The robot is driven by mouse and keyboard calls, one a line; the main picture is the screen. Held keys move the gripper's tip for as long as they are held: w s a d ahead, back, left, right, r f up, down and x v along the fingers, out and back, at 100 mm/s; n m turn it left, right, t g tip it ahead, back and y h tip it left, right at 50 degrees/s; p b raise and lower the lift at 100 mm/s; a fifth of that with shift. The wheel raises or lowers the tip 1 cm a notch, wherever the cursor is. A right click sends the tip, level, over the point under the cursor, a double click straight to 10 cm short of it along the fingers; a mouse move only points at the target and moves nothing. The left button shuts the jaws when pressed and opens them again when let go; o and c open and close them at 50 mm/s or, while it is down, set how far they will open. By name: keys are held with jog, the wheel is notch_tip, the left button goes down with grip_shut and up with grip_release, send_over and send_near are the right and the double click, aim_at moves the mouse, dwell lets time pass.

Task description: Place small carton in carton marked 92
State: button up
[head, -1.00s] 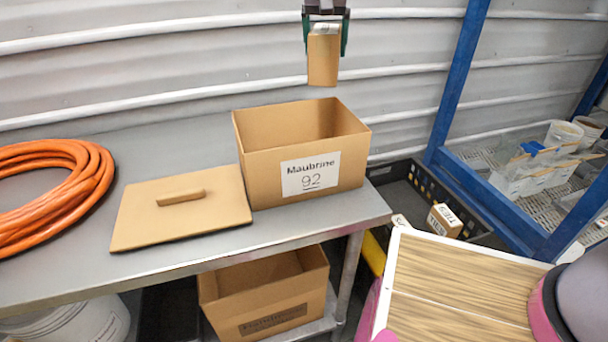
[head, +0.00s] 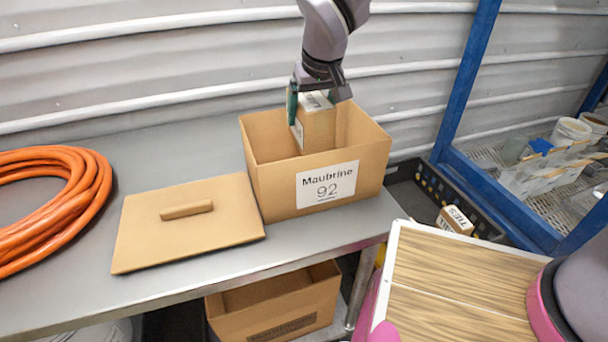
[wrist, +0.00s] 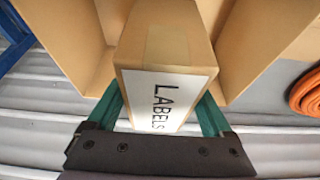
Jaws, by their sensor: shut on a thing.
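The open carton marked 92 (head: 278,190) stands on the grey bench, its "Maubrine 92" label facing me. My gripper (head: 316,92) is shut on the small carton (head: 318,130) and holds it from above, its lower part inside the opening of the carton marked 92. In the wrist view the small carton (wrist: 168,45) sits between the green fingers and shows a white "LABELS" label. Walls of the carton marked 92 (wrist: 255,40) show around it. Whether the small carton touches the carton's floor is hidden.
A flat cardboard lid (head: 190,235) with a handle lies left of the carton. An orange hose coil (head: 85,205) is farther left. Another open carton (head: 275,305) stands below the bench. A blue rack post (head: 465,85) and a black crate (head: 405,172) are at right.

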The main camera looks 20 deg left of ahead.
aim_at(323, 111)
notch_tip(323, 111, down, 11)
jog(key=shift+d+r, duration=0.15)
jog(key=shift+r, duration=0.05)
dwell(0.3)
jog(key=o, duration=1.4)
jog(key=shift+f, duration=0.15)
jog(key=v, duration=1.2)
jog(key=shift+s, duration=0.1)
